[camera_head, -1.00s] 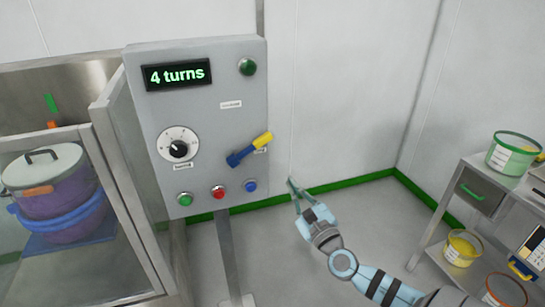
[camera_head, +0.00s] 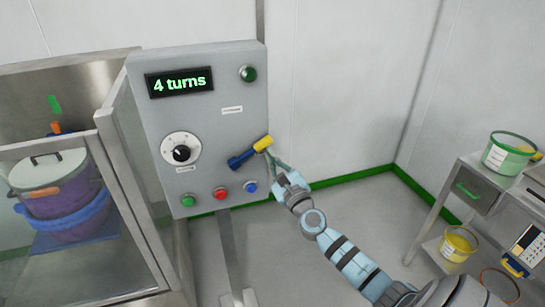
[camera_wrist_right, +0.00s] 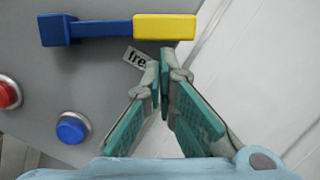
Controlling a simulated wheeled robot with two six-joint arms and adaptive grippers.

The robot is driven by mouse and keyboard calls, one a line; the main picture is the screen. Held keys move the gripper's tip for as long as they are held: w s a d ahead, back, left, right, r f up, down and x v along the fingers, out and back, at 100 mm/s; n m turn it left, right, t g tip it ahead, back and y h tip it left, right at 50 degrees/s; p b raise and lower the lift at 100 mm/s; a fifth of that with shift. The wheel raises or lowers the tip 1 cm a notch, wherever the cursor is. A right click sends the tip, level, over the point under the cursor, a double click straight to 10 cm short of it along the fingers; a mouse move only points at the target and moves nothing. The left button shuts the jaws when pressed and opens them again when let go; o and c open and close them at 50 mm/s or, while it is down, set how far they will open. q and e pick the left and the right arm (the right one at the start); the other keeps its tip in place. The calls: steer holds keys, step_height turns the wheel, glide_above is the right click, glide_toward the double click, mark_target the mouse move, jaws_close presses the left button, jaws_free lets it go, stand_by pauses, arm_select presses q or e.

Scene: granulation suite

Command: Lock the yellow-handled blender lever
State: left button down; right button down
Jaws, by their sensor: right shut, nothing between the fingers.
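The blender lever has a blue arm (camera_head: 240,159) and a yellow handle (camera_head: 262,144). It sits on the right part of the grey control panel (camera_head: 205,120), tilted up to the right in the head view. In the right wrist view the yellow handle (camera_wrist_right: 164,27) is at the top, with the blue arm (camera_wrist_right: 103,29) to its left. My right gripper (camera_head: 270,153) is shut and empty, with its fingertips (camera_wrist_right: 160,65) just below the yellow handle. A label (camera_wrist_right: 137,58), partly hidden by a finger, lies under the handle. My left gripper is out of view.
The panel has a "4 turns" display (camera_head: 180,82), a dial (camera_head: 181,152), and green (camera_head: 188,201), red (camera_head: 221,194) and blue (camera_head: 251,187) buttons. A metal-framed cabinet holds a lidded drum (camera_head: 58,190) at left. A cart with tubs (camera_head: 509,152) stands right.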

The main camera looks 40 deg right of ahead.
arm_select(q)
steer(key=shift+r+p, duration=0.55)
